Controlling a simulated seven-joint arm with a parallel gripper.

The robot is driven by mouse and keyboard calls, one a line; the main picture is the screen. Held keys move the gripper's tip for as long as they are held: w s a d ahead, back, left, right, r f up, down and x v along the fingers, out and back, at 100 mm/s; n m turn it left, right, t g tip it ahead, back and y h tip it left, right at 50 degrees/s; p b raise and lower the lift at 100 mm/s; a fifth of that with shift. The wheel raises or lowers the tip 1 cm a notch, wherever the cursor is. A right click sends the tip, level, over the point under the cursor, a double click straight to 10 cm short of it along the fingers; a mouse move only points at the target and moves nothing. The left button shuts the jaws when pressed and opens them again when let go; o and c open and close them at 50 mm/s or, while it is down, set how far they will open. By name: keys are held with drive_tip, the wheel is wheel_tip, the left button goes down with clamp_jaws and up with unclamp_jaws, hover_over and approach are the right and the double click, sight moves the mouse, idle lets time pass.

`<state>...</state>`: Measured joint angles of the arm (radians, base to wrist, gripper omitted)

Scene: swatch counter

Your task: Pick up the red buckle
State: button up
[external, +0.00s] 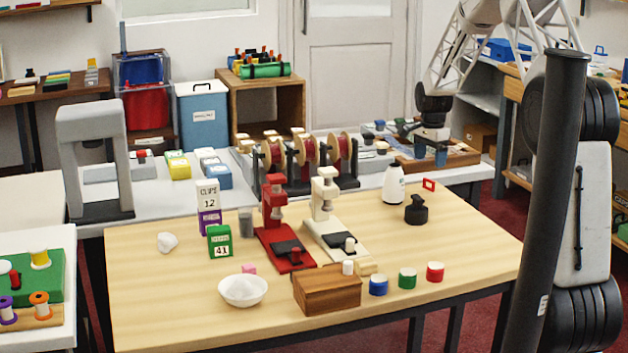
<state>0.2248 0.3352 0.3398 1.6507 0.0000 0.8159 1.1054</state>
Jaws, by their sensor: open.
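The red buckle (428,180) is a small red square frame near the back right of the wooden table (180,290). It shows upright, with an opening in its middle. My gripper (431,158) hangs in the air, above and slightly behind the buckle in the picture. Its two fingers are apart, with nothing visible between them. The gap in depth between gripper and buckle is hard to judge from this one view.
A white bottle (393,185) stands left of the buckle, and a black dispenser (418,210) stands in front of it. Red (274,220) and white (325,195) presses stand mid-table. The right table area is clear.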

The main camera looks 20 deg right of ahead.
sight(429, 180)
idle(0.3)
drive_tip(key=shift+f, duration=1.3)
drive_tip(key=shift+s+f, duration=0.1)
drive_tip(key=shift+f, duration=2.5)
drive_tip(key=c, duration=1)
